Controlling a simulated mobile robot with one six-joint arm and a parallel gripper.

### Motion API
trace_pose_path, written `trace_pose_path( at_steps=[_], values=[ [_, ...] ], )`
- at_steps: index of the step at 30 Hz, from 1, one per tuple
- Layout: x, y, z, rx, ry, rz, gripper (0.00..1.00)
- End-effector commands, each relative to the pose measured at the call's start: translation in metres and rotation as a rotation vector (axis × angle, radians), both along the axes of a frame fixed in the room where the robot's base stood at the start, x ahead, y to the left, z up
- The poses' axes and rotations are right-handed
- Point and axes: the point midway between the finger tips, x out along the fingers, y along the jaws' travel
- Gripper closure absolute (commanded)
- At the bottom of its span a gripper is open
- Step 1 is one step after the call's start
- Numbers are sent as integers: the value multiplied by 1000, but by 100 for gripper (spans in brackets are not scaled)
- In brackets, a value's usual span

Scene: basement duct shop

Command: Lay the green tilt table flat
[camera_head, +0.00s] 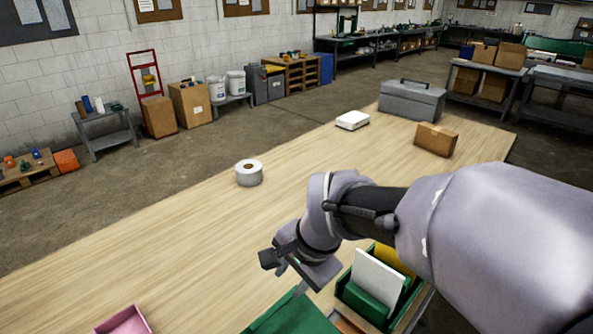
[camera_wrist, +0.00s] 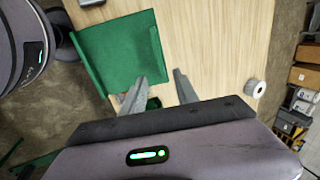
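The green tilt table (camera_head: 296,317) shows at the bottom edge of the head view, partly cut off below my gripper (camera_head: 284,268). In the wrist view the green tilt table (camera_wrist: 108,55) is a square green panel with a raised rim, at upper left. My gripper (camera_wrist: 158,78) is open, its two fingers apart with no object clearly held. The left finger overlaps the panel's lower right corner; the right finger is over bare wood. A small dark green piece (camera_wrist: 153,103) shows between the fingers. I cannot tell the panel's exact tilt or whether a finger touches it.
A green bin (camera_head: 362,302) with a white panel and a yellow item stands right of my gripper. A pink tray (camera_head: 124,321) is at the front left. A tape roll (camera_head: 249,173), white box (camera_head: 352,120), cardboard box (camera_head: 435,140) and grey toolbox (camera_head: 411,101) stand farther back. The wooden tabletop's left middle is clear.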

Motion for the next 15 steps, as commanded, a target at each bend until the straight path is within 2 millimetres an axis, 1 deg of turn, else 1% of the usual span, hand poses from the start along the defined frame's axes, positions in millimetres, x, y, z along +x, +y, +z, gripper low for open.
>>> trace_pose_path(
  at_steps=[1,9,12,15],
  values=[
    [1,2,-15,-2,4,2,64],
    [19,23,-93,-2,5,2,64],
    [26,30,-119,-2,5,1,64],
    [31,35,-137,-2,2,1,64]
  ],
)
